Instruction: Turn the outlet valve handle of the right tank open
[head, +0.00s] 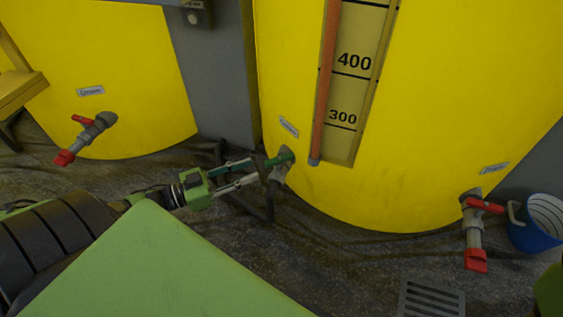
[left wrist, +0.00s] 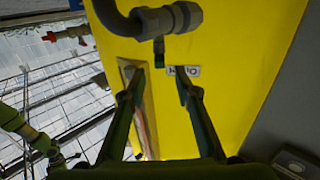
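The right tank (head: 440,110) is the large yellow one with a level scale. Low on its left side, below a small label, sits a grey valve (head: 279,172) with a green handle (head: 279,159). My left gripper (head: 255,172) is open, its two fingers pointing at this handle from the left, close to it. In the left wrist view, the grey pipe and valve (left wrist: 168,22) show ahead, with the short dark green handle (left wrist: 159,50) between and beyond the open fingertips (left wrist: 161,78). An arm, seemingly my right, shows at that view's left; its gripper (left wrist: 62,158) is too dark to judge.
A second valve (head: 473,225) with red handle and cap is on the tank's right side, beside a blue bucket (head: 535,228). A left yellow tank (head: 100,50) has a red-handled valve (head: 92,130). A floor drain grate (head: 431,300) lies at front right.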

